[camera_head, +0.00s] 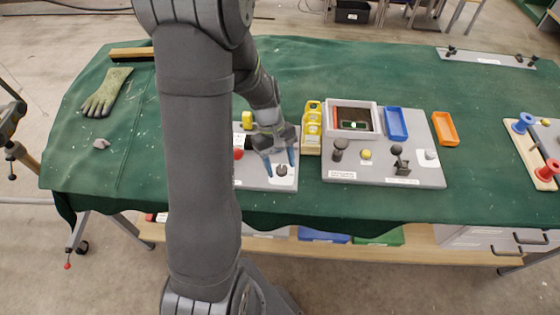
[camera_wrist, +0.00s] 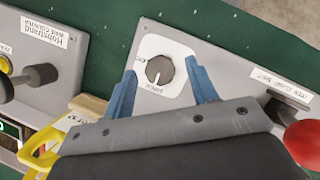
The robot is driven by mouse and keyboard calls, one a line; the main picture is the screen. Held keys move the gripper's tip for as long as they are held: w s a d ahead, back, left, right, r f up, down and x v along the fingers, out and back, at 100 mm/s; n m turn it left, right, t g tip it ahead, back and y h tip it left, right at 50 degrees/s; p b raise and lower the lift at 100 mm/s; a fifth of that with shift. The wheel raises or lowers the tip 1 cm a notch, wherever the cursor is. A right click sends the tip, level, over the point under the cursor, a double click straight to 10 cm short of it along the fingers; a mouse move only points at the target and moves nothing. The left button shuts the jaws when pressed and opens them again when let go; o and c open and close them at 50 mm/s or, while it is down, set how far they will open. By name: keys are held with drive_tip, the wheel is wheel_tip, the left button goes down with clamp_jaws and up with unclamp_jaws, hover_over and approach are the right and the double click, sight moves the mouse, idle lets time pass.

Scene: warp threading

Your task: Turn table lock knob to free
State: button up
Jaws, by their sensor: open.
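The table lock knob (camera_wrist: 159,70) is a dark round dial with a pale pointer line, set on a white plate (camera_wrist: 178,96) with small lettering too small to read surely. It is at the front right of the left grey panel (camera_head: 262,184), where the knob (camera_head: 282,170) also shows. My gripper (camera_head: 279,158) is open over it. In the wrist view, its two blue fingers (camera_wrist: 161,78) appear on either side of the knob with gaps between. Nothing is held. I cannot tell the fingertips' height above the panel.
A red ball handle (camera_wrist: 304,142) stands on the same panel. Yellow holders (camera_head: 312,125) stand between this panel and the right grey panel (camera_head: 385,178), which carries knobs and a framed box (camera_head: 351,104). A glove (camera_head: 106,92) and a stone-like lump (camera_head: 101,143) lie on the left cloth.

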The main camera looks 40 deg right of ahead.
drive_tip(key=v, duration=1.7)
drive_tip(key=shift+r, duration=0.2)
drive_tip(key=x, duration=1.7)
drive_tip(key=shift+f, duration=0.25)
